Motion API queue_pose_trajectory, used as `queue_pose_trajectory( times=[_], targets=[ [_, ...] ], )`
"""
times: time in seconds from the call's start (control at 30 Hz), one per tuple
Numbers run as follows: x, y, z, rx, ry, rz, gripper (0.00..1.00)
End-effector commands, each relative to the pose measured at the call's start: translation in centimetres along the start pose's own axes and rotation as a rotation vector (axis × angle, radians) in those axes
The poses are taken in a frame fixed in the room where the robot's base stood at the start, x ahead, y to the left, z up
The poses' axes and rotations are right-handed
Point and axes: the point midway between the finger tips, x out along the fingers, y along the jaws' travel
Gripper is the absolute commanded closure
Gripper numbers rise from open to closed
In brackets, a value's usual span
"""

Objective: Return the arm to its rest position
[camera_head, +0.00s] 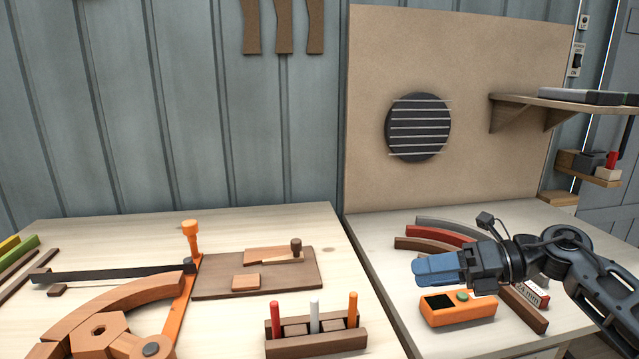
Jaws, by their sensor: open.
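My gripper (437,270) is at the right of the head view, above the right-hand table. Its blue fingers point left and are seen side-on, with no object visible between them. My dark arm comes in from the right edge. An orange box-shaped device (457,309) with a dark screen and a green button lies just below the gripper. Several curved strips, one of them red (440,236), lie behind and under the gripper and are partly hidden by it.
The left table (240,222) bears a curved wooden assembly (125,306), an orange clamp (191,240), a brown board (215,287) and a pen rack (316,341). A tan panel (470,90) stands behind. A wooden shelf (530,104) juts out at the upper right.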

Motion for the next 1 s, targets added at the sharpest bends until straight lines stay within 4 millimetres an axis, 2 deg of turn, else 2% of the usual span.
queue_pose_trajectory(
  times=[0.03,0.1,0.2,0.33,0.5,0.73,0.87,1.0],
  targets=[
    [2.5,2.1,-0.4,0.022,-0.045,0.095,0.40],
    [4.8,4.7,-0.5,0.057,-0.110,0.210,0.40],
    [7.3,8.3,-1.0,0.120,-0.199,0.367,0.40],
    [9.1,12.2,-1.8,0.224,-0.314,0.554,0.40],
    [9.7,15.8,-3.5,0.395,-0.458,0.770,0.40],
    [8.8,17.8,-7.3,0.670,-0.643,0.994,0.40],
    [7.8,17.8,-10.2,0.842,-0.743,1.083,0.40],
    [6.5,17.2,-14.1,1.034,-0.845,1.148,0.40]
  ],
)
